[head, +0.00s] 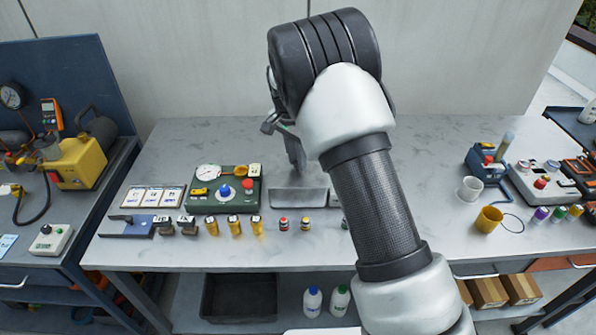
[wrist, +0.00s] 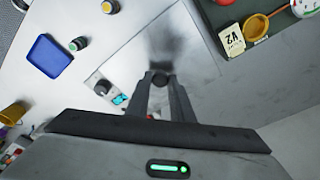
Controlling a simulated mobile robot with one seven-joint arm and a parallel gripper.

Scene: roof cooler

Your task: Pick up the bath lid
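The bath lid (wrist: 200,55) is a smooth grey metal plate with a small round black knob (wrist: 159,79), seen in the wrist view. My gripper (wrist: 160,82) is over it, with its two dark fingers close in on either side of the knob, apparently shut on it. A dark blurred patch shows on the plate just beyond the fingertips. In the head view a grey metal box (head: 298,197) stands on the bench beside the green tester, partly hidden by my arm.
A green instrument panel (head: 225,190) stands left of the box, with amber vials (head: 235,226) and small capped bottles (head: 284,224) in front. A yellow cup (head: 488,219) and white cup (head: 470,188) stand right. The wrist view shows a blue tray (wrist: 49,55). Bare bench lies behind the panel.

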